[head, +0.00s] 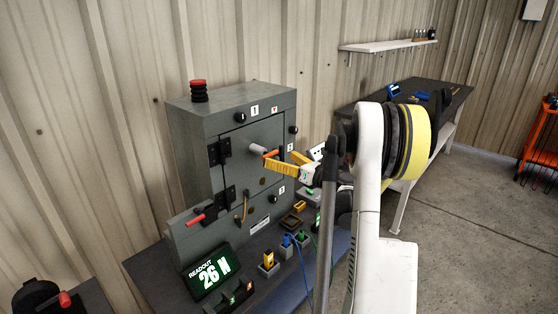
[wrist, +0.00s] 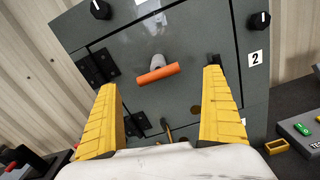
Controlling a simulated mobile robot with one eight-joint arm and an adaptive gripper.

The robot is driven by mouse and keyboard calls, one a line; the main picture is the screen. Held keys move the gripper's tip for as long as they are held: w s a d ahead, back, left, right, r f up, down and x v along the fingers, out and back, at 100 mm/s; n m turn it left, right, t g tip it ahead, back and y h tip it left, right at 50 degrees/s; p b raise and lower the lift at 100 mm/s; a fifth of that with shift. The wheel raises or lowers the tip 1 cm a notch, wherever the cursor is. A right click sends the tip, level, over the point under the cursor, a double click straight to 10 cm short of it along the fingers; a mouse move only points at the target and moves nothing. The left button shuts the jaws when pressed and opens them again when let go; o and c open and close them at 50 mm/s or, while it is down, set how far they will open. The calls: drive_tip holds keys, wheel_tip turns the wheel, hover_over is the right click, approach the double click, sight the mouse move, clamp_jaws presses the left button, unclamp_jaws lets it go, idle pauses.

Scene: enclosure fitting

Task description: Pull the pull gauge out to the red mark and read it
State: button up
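A grey metal enclosure (head: 188,165) with a hinged door stands on the bench. An orange crossbar handle (wrist: 158,73) sits on a grey stem on its door; it also shows in the head view (head: 270,153). A second, red handle (head: 195,219) sticks out of the low block at the left. I cannot tell for sure which is the pull gauge; no red mark is clear. The readout (head: 209,274) shows 26 N. My gripper (wrist: 162,80) is open, its yellow fingers on either side of the orange handle, apparently not touching it.
Black knobs (wrist: 101,9) and a black latch (wrist: 214,60) are on the enclosure. Small coloured connectors (head: 287,246) and cables crowd the bench front. A red stacked button (head: 198,91) tops the enclosure.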

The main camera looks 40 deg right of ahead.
drive_tip(key=s, duration=1.1)
drive_tip(key=shift+s+d, duration=0.3)
drive_tip(key=shift+d, duration=0.1)
